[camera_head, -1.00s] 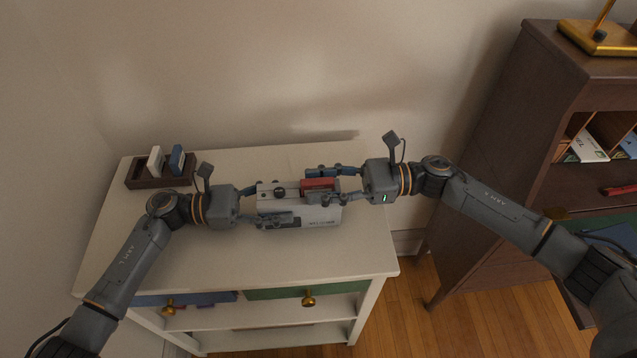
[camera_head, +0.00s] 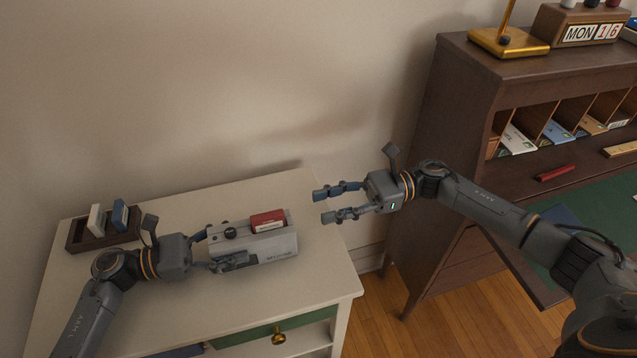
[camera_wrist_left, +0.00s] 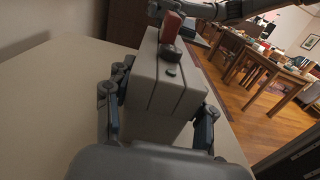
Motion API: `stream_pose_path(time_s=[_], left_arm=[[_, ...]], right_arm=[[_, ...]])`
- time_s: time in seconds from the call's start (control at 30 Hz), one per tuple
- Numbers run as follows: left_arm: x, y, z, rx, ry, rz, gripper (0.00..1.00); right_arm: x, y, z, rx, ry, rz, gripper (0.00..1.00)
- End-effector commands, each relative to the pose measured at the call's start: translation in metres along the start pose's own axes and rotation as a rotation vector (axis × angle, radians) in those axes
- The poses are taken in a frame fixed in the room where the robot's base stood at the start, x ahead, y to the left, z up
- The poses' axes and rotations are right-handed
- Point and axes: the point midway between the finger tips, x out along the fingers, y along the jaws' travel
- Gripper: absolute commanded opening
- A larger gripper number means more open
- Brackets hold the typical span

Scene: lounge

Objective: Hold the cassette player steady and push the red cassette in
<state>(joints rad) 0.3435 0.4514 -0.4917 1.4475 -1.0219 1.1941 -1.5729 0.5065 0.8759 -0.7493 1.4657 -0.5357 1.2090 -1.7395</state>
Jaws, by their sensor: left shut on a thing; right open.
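The cassette player (camera_head: 275,246) is a light grey box on the white cabinet top. The red cassette (camera_head: 267,220) stands in the slot in its top, with its upper part and a white label showing above the slot. My left gripper (camera_head: 217,248) is shut on the player's left end, one finger on each long side. In the left wrist view the player (camera_wrist_left: 160,88) sits between the fingers, with the red cassette (camera_wrist_left: 172,26) beyond a dark knob. My right gripper (camera_head: 331,205) is open and empty, to the right of the player and apart from it.
A dark wooden rack (camera_head: 84,240) with a white and a blue cassette stands at the cabinet's back left. A brown desk (camera_head: 440,110) with pigeonholes stands at the right, beyond a gap of floor. The cabinet top (camera_head: 190,305) is bare in front of the player.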

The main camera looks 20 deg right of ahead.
Motion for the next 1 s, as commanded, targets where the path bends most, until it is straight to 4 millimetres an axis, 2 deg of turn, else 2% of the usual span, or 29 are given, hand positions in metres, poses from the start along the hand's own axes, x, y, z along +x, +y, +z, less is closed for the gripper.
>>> stream_pose_path(time_s=[0.03,0.13,0.43,0.57,0.67,1.0], left_arm=[[0.000,0.000,0.000,0.000,0.001,0.000,0.60],[0.000,0.000,0.000,0.000,0.001,0.000,0.81],[0.000,0.000,0.000,0.000,0.000,0.000,0.81],[-0.007,0.000,-0.001,-0.001,0.001,0.000,0.81],[-0.022,0.001,-0.001,-0.001,0.004,0.003,0.81],[-0.093,0.001,-0.001,-0.001,0.003,0.003,0.81]], right_arm=[[0.000,0.000,0.000,0.000,0.000,0.000,0.42],[0.000,0.000,0.000,0.000,0.000,0.000,0.42],[0.001,0.000,0.000,0.000,0.000,0.000,0.42],[0.001,0.000,0.000,0.000,0.000,0.000,0.42],[0.001,0.000,0.000,0.000,0.000,0.000,0.42],[0.001,0.000,0.000,0.000,0.000,0.000,0.42]])
